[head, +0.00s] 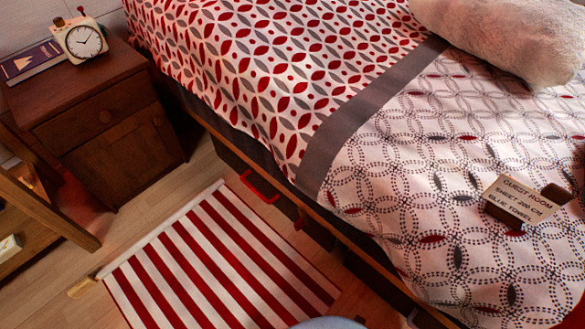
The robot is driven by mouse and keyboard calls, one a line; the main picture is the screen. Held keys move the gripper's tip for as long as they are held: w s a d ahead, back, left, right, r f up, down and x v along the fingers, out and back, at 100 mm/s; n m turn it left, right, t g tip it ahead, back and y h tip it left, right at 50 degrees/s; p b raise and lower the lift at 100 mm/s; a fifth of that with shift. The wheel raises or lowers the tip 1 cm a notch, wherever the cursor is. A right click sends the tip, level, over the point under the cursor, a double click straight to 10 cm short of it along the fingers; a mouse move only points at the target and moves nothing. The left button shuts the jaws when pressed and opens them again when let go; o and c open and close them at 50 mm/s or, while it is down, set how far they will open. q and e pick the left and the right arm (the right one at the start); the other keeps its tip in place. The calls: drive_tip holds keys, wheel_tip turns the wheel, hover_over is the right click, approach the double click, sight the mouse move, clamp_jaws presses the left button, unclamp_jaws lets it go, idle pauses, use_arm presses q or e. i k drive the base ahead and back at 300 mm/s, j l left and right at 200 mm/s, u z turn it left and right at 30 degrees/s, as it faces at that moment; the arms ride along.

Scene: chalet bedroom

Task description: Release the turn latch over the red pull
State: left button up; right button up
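A red pull (259,187) shows on the dark drawer front (230,158) under the near side of the bed. A small reddish-brown piece (300,219) sits on the bed's side to the right of the pull. I cannot tell whether it is the turn latch. No latch shows clearly over the red pull at this size; the bed's edge overhangs and shades this area. Neither of my grippers is in view.
A red-and-white striped rug (215,265) lies on the floor before the drawers, with a pale rod (160,230) along its edge. A wooden nightstand (110,130) holds a clock (83,41) and book (32,62). A lettered card (520,197) stands on the bed.

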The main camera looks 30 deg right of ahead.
sight(300, 224)
drive_tip(key=i+j+z, duration=0.1)
drive_tip(key=j+z, duration=0.2)
drive_tip(key=z, duration=0.15)
drive_tip(key=j+z, duration=0.25)
drive_tip(key=z, duration=0.25)
drive_tip(key=j+z, duration=0.15)
drive_tip(key=j, duration=0.75)
drive_tip(key=k+j+z, duration=0.15)
drive_tip(key=j, duration=0.8)
drive_tip(key=i, duration=0.1)
